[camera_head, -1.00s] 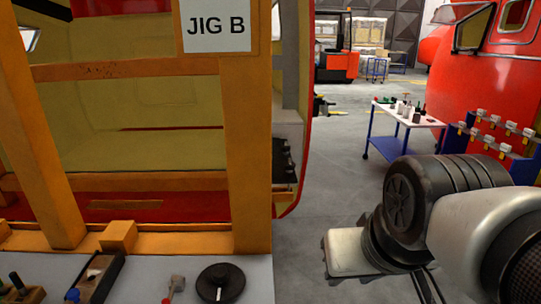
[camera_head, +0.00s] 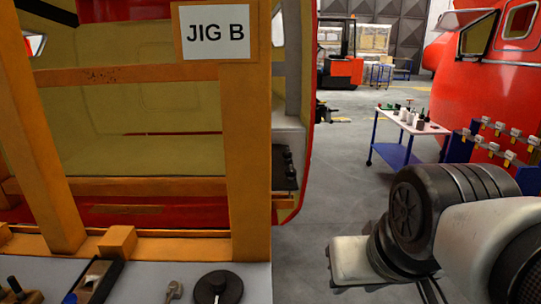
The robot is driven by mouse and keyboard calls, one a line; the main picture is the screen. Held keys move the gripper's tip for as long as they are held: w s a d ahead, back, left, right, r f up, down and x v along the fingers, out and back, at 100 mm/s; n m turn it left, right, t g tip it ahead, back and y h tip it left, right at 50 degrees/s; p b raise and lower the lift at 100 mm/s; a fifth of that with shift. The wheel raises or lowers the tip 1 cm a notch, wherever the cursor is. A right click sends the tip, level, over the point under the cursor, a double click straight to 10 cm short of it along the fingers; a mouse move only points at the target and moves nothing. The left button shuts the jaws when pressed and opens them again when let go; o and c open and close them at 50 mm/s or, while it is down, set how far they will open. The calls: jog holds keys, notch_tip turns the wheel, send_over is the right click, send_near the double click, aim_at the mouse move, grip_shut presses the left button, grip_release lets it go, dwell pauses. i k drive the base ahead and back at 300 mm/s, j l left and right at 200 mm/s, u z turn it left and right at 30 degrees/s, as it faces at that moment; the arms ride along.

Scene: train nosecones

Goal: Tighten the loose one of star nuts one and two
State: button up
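No star nut can be made out for certain in the head view. A black round knob or disc (camera_head: 218,288) with a white line on it lies on the grey bench top at the bottom centre, cut by the lower edge. I cannot tell whether it is a star nut. My arm fills the lower right, with dark ribbed and pale links. My gripper's fingertips do not show, so its state and anything in it are hidden.
An orange jig frame with a "JIG B" sign (camera_head: 215,32) stands at left. Hand tools, including a dark tray-like block (camera_head: 98,281), lie on the grey bench (camera_head: 140,285). A blue-legged cart (camera_head: 412,124) and a blue rack (camera_head: 462,148) stand at right. Floor between is clear.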

aim_at(286, 157)
jog(key=i+l+z, duration=0.2)
jog(key=i+z, duration=0.15)
jog(key=i, duration=0.15)
jog(key=i+l, duration=0.15)
jog(key=i, duration=0.3)
jog(key=i+l, duration=0.15)
jog(key=i, duration=0.35)
jog(key=i+l, duration=0.15)
jog(key=i, duration=0.3)
jog(key=i+l+u, duration=0.1)
jog(key=i+u, duration=0.25)
jog(key=i+l+u, duration=0.2)
jog(key=u, duration=0.15)
jog(key=i+l+u, duration=0.3)
